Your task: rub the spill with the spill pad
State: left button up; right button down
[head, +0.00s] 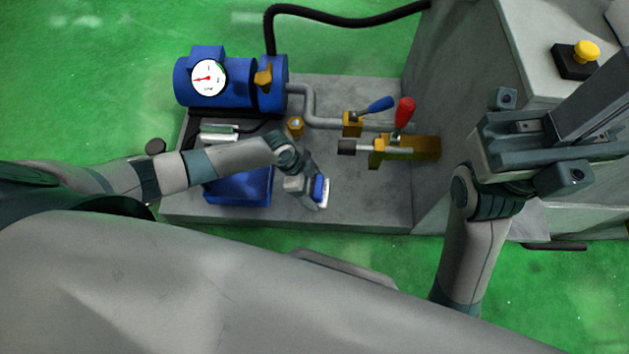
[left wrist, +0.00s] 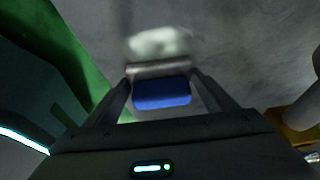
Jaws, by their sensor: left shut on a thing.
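The spill pad (head: 321,190) has a blue grip and a pale edge. My left gripper (head: 309,186) is shut on it, low over the grey base plate at its front middle. In the left wrist view the blue grip (left wrist: 162,92) sits between the two fingers. A pale, blurred patch (left wrist: 160,42) lies just beyond it; I cannot tell whether it is the spill or part of the pad. Contact with the plate cannot be told. My right gripper (head: 528,152) is at the right by the machine; its finger opening is unclear.
A blue pump with a gauge (head: 209,77) stands at the back left of the base plate (head: 365,200). A blue tray (head: 240,188) lies left of my left gripper. Valves with a blue lever (head: 380,104) and a red lever (head: 404,113) stand to the right.

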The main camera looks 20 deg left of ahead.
aim_at(281, 192)
dwell(0.4)
pick_arm(q)
jog(key=shift+s+a+f, duration=0.1)
jog(key=shift+s+a, duration=0.2)
jog(key=shift+a, duration=0.55)
jog(key=shift+s+a+f, duration=0.1)
jog(key=shift+s+a, duration=0.2)
jog(key=shift+a, duration=0.55)
jog(key=shift+a, duration=0.1)
jog(key=shift+s+a, duration=0.15)
jog(key=shift+a, duration=0.2)
jog(key=shift+s+a+r, duration=0.1)
jog(key=shift+s+a, duration=0.1)
jog(key=shift+a, duration=0.5)
jog(key=shift+s+a, duration=0.2)
jog(key=shift+a, duration=0.45)
jog(key=shift+s+a+r, duration=0.1)
jog(key=shift+s+a, duration=0.1)
jog(key=shift+a, duration=0.6)
jog(key=shift+s+a+r, duration=0.1)
jog(key=shift+s+a, duration=0.1)
jog(key=shift+a, duration=0.6)
jog(key=shift+f, duration=0.2)
jog(key=shift+d, duration=0.15)
